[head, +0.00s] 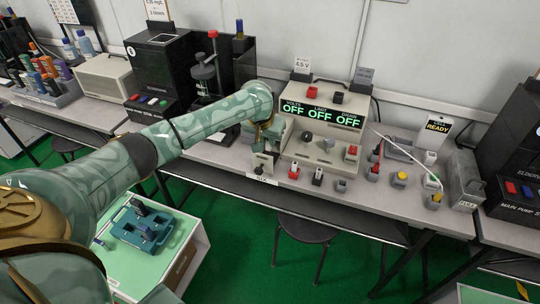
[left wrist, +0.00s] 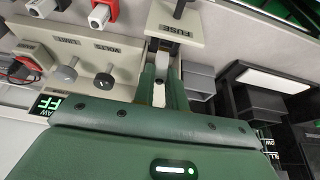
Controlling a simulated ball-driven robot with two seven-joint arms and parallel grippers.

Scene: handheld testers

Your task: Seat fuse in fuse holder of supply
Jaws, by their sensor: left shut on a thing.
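The supply (head: 322,122) is a beige box on the bench, with a display reading OFF three times. A label reading FUSE (left wrist: 176,32) marks the fuse holder (left wrist: 182,12) at its left side; the holder also shows in the head view (head: 262,164). My left gripper (left wrist: 160,75), also in the head view (head: 264,148), is shut on the fuse (left wrist: 159,94), a pale piece between the fingers. The fingertips are close to the holder. Whether the fuse touches the holder's clips I cannot tell. My right gripper is not in view.
Several small grey blocks with colored tops (head: 399,178) stand to the right of the supply. A black stand (head: 205,75) is close left of my gripper.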

